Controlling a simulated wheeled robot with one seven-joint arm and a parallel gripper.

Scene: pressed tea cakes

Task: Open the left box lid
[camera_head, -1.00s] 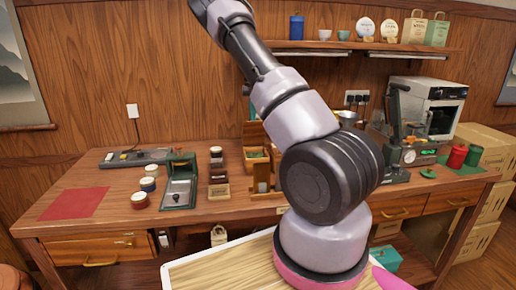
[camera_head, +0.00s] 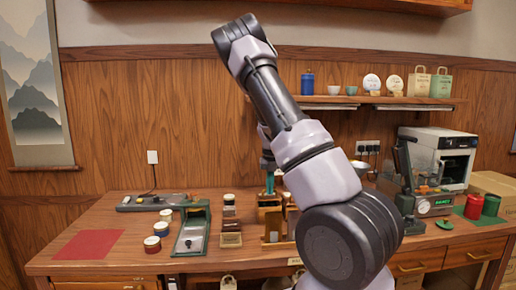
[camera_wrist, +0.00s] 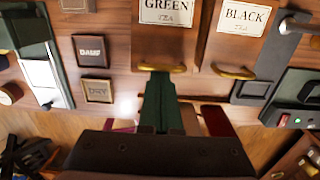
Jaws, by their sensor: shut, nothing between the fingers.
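The left box lid (camera_wrist: 165,45) is a brown wooden panel labelled GREEN TEA at the top middle of the wrist view. A curved gold handle (camera_wrist: 162,68) sits on its near edge. My gripper (camera_wrist: 158,78) shows as dark green fingers, shut and empty, with the tips at or just below that handle. I cannot tell whether they touch it. The lid lies flat as far as I can see. In the head view my gripper (camera_head: 270,183) points down above the wooden boxes (camera_head: 272,226), which my arm partly hides.
A second lid labelled BLACK TEA (camera_wrist: 238,40) with its own gold handle is right of the left one. Small dark blocks (camera_wrist: 92,52) lie left. A green-sided device (camera_wrist: 45,75) is farther left, and another dark device (camera_wrist: 295,105) is right.

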